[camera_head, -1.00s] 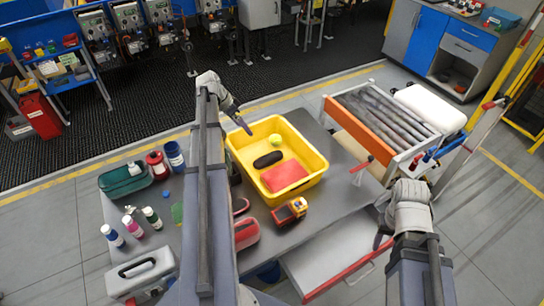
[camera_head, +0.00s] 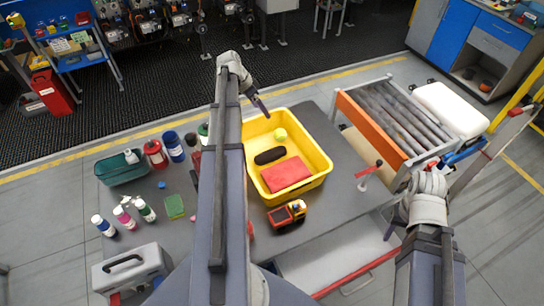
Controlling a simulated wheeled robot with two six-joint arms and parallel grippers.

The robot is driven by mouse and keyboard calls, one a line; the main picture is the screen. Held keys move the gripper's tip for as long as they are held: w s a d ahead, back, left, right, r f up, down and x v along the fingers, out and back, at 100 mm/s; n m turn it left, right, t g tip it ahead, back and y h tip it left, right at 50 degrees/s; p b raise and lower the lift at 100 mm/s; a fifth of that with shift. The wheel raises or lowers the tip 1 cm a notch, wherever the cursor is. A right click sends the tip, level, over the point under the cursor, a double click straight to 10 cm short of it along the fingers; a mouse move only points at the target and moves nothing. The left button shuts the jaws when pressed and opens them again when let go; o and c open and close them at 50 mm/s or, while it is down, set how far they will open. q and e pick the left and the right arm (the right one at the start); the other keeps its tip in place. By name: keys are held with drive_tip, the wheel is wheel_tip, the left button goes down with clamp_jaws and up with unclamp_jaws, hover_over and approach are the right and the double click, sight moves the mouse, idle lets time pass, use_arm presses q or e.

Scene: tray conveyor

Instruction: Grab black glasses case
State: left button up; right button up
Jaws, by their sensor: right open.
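The black glasses case (camera_head: 269,156) is a dark, rounded, oblong shape lying in the yellow tray (camera_head: 325,164), behind a red flat object (camera_head: 287,174). My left gripper (camera_head: 262,106) hangs near the tray's back left corner, apart from the case. Its jaws show only as a thin dark edge, so their opening is unclear. My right gripper (camera_head: 389,224) is open and empty, at the right of the table by the roller conveyor, well away from the case.
A red-topped post (camera_head: 368,170) and the roller conveyor (camera_head: 384,129) are at the right. Bottles, a green container (camera_head: 120,170) and a grey toolbox (camera_head: 132,269) fill the left side.

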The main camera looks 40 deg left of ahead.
use_arm(q)
drive_tip(key=f, duration=0.1)
drive_tip(key=b, duration=2)
approach(269, 153)
drive_tip(key=shift+x, duration=1.2)
use_arm(e)
wheel_tip(269, 153, down, 21)
drive_tip(key=shift+r, duration=0.15)
use_arm(q)
drive_tip(key=shift+a, duration=0.1)
drive_tip(key=b+x, duration=0.7)
drive_tip(key=x, duration=0.1)
use_arm(e)
wheel_tip(269, 153, down, 7)
drive_tip(key=shift+f, duration=0.1)
use_arm(q)
drive_tip(key=shift+r, duration=0.15)
drive_tip(key=c, duration=1.2)
drive_tip(key=shift+r, duration=0.1)
use_arm(e)
drive_tip(key=shift+r, duration=0.2)
use_arm(q)
wheel_tip(269, 153, up, 10)
drive_tip(key=p, duration=1)
use_arm(e)
wheel_tip(269, 153, up, 10)
